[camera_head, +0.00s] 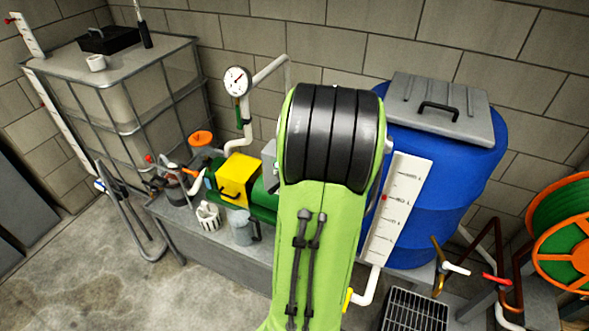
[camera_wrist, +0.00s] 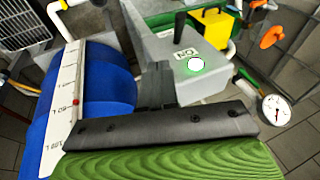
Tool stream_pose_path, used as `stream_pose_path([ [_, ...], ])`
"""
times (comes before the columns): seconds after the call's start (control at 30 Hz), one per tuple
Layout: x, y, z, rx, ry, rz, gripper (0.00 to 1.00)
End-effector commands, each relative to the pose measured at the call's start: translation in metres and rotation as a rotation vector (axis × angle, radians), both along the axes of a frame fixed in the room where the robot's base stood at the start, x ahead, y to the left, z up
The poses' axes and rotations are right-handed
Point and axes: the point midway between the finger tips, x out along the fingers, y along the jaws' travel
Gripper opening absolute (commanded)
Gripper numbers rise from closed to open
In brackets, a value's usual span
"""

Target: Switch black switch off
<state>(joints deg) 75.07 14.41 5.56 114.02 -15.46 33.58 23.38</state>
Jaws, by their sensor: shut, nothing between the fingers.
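The black switch (camera_wrist: 180,28) is a dark lever standing on top of a grey box (camera_wrist: 165,50) in the wrist view. My gripper (camera_wrist: 155,82) shows as dark grey fingers, shut and empty, in front of the box's left part. The fingertips are left of and below the switch in the picture, apart from it. In the head view, my green arm hides the gripper and switch; only a sliver of the grey box (camera_head: 269,163) shows.
A blue barrel (camera_head: 437,160) with a grey lid stands right of my arm, with a white level scale (camera_head: 397,205) beside it. A yellow box (camera_head: 238,178), a pressure gauge (camera_head: 237,80) and pipes are left of the arm. A caged tank (camera_head: 120,85) stands further left.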

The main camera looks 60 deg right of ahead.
Motion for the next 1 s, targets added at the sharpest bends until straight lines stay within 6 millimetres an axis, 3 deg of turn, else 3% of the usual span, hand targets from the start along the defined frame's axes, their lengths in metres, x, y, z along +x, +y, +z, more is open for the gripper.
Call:
stream_pose_path([
  [0.03,0.004,-0.001,-0.014,0.006,0.002,0.002,0.0],
  [0.27,0.022,-0.008,-0.058,0.005,0.001,0.005,0.0],
  [0.5,0.048,0.0,-0.071,0.001,0.001,0.001,0.0],
  [1.0,0.05,0.001,-0.074,-0.017,-0.002,0.0,0.0],
])
